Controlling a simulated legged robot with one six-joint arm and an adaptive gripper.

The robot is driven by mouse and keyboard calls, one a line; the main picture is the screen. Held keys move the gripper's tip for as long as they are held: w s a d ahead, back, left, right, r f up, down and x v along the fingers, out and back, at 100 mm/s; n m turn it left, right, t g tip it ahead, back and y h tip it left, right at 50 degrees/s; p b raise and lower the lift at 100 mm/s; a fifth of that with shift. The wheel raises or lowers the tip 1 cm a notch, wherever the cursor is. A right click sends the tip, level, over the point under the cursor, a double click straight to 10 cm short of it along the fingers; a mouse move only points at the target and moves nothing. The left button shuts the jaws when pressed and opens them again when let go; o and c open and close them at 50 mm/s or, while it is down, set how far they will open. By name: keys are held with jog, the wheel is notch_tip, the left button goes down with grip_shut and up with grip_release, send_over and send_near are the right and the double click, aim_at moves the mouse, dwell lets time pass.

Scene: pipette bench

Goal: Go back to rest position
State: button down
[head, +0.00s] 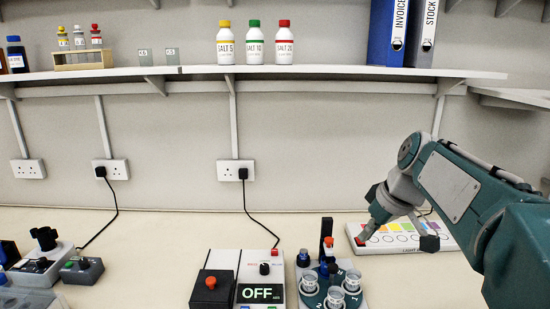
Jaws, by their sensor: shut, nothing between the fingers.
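My gripper (364,236) is at the right of the head view, at the end of my teal and grey arm. It points down and to the left, over the left end of a white panel with coloured squares (440,238). The gripper is shut and holds nothing. Its tips are close to a small red patch at the panel's left end; I cannot tell whether they touch it. My arm and gripper hide part of the panel.
A device reading OFF (262,293) and a carousel with several cups (327,293) stand at front centre. Dark-knobbed devices (42,262) stand at left. A wall shelf (180,72) carries bottles and binders. The bench (160,245) is clear at centre left.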

jog(key=s+a+f+m+t+h, duration=0.1)
jog(key=s+f+m, duration=0.2)
jog(key=s, duration=0.7)
jog(key=s+a+f+m+t+h, duration=0.1)
jog(key=s+f+m+h, duration=0.1)
jog(key=s+f, duration=0.5)
jog(key=s+m, duration=0.1)
jog(key=s, duration=0.3)
jog(key=shift+s+a+m, duration=0.2)
jog(key=shift+a+m, duration=0.1)
dwell(1.0)
